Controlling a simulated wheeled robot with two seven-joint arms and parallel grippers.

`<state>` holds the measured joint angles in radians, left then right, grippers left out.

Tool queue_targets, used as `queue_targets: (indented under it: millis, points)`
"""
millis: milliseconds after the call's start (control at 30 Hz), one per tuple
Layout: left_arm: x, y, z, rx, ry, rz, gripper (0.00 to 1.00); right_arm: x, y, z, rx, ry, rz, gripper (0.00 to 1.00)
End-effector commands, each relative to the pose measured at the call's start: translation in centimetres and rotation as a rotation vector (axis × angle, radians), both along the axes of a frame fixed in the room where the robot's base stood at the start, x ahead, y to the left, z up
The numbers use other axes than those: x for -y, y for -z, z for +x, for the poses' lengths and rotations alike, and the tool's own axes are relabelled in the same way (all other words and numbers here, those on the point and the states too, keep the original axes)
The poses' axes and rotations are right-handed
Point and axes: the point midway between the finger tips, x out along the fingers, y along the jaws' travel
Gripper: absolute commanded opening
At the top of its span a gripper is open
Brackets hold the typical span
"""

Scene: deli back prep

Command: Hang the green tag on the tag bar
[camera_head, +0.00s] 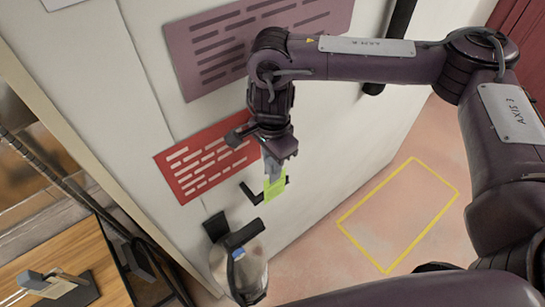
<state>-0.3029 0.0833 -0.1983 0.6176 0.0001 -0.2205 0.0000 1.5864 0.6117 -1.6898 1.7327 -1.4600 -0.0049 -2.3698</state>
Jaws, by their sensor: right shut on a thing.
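The green tag (275,188) is pale yellow-green and hangs from the fingers of my right gripper (272,168). My right gripper is shut on the tag's upper part and points down in front of the pale wall. A short black bent bar (251,193), which looks like the tag bar, stands out from the wall just left of the tag. The tag is close to the bar and overlaps it slightly in the picture; I cannot tell whether they touch. My left gripper is not in view.
A red sign (183,176) and a larger mauve slotted panel (178,52) are on the wall. A black holder with a clear container (246,268) is below the bar. A wooden table (82,255) stands lower left. The floor inside the yellow outline (362,211) is clear.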

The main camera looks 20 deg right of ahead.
Motion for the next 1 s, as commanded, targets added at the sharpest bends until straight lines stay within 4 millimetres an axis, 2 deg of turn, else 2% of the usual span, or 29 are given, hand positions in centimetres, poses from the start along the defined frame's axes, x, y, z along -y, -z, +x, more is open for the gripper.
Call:
queue_targets:
  millis: [500,1000]
  points:
    - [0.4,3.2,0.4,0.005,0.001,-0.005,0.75,0.0,3.8,0.0,0.000,0.000,0.001,0.00]
    - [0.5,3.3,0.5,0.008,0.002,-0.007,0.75,0.0,3.9,0.0,0.000,0.000,0.000,0.00]
